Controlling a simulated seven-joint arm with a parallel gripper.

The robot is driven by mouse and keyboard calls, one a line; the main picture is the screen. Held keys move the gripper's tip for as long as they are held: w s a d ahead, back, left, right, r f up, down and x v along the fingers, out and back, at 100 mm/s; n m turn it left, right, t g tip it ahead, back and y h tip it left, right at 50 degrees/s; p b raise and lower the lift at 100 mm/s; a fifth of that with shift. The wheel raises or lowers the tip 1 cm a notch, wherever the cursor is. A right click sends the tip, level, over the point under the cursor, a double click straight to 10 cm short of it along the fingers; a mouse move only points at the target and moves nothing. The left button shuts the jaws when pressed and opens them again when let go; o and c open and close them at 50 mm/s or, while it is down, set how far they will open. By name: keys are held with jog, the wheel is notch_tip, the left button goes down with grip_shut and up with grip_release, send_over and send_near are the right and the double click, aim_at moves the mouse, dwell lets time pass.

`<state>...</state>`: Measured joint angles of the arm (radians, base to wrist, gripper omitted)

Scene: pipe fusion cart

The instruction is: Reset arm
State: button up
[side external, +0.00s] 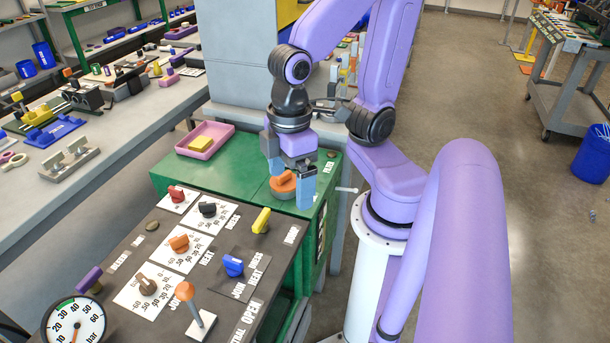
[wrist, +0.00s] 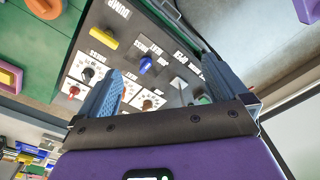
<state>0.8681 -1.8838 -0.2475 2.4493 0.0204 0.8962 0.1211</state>
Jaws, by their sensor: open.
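My gripper (side external: 290,180) is open above the green cart top (side external: 240,184) in the side view. Its two blue fingers also show in the wrist view (wrist: 162,85), spread apart with nothing held between them. A round orange knob (side external: 283,184) on the cart top appears between the fingers in the side view. In the wrist view the orange knob (wrist: 43,7) lies at the upper left, outside the fingers, so it is not gripped. The exact height of the fingertips above the cart cannot be told.
The dark control panel (side external: 214,251) carries a yellow knob (side external: 261,221), a blue knob (side external: 232,266), other knobs and an orange-topped lever (side external: 186,292). A pink tray (side external: 222,131) holds a yellow block (side external: 201,143). A grey bench (side external: 138,137) stands left; open floor lies right.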

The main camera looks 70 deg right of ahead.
jog(key=shift+s+d+f+n, duration=0.1)
jog(key=shift+s+d+n, duration=0.25)
jog(key=shift+s+n, duration=0.25)
jog(key=shift+s+d+f+n, duration=0.1)
jog(key=shift+s+d+n, duration=0.2)
jog(key=shift+s+n, duration=0.3)
jog(key=shift+r, duration=0.1)
dwell(0.4)
